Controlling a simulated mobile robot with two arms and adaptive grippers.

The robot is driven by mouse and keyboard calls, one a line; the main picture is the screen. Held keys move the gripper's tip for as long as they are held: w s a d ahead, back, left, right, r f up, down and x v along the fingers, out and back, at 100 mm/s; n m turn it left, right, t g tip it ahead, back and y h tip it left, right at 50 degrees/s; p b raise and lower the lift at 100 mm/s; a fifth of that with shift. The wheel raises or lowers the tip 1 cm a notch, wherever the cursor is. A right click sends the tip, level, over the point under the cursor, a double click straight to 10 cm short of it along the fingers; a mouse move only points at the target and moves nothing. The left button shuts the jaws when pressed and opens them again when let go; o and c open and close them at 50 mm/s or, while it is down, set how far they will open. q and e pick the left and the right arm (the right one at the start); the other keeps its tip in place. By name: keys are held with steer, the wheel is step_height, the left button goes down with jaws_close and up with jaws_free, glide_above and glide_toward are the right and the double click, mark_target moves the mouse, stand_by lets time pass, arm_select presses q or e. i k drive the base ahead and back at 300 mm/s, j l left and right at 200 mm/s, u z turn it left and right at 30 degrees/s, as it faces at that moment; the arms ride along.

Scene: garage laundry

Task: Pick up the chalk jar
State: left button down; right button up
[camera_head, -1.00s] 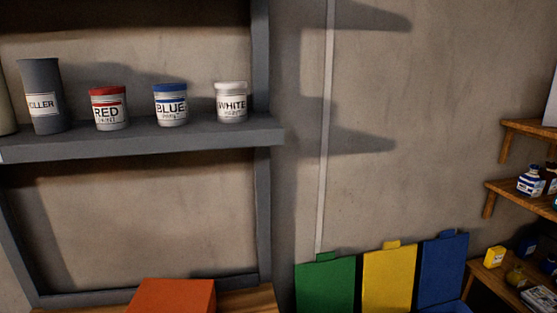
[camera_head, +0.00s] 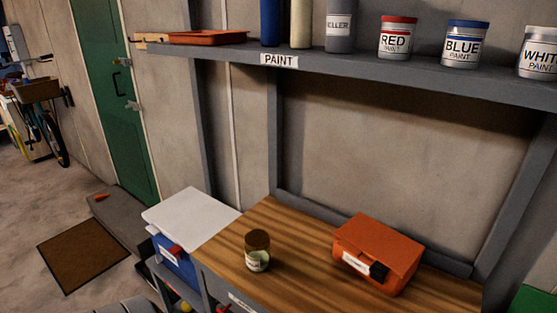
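A small jar (camera_head: 257,252) with a brown top, pale greenish lower part and a light label stands upright on the wooden workbench (camera_head: 290,280), left of the orange box. It looks like the chalk jar, but its label is too small to read.
An orange toolbox (camera_head: 378,253) sits on the bench to the jar's right. A blue box with a white lid (camera_head: 190,218) stands left of the bench. A grey shelf (camera_head: 340,68) with paint cans runs above. Bare wood surrounds the jar.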

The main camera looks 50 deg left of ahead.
mark_target(256, 262)
steer(key=u, duration=1.65)
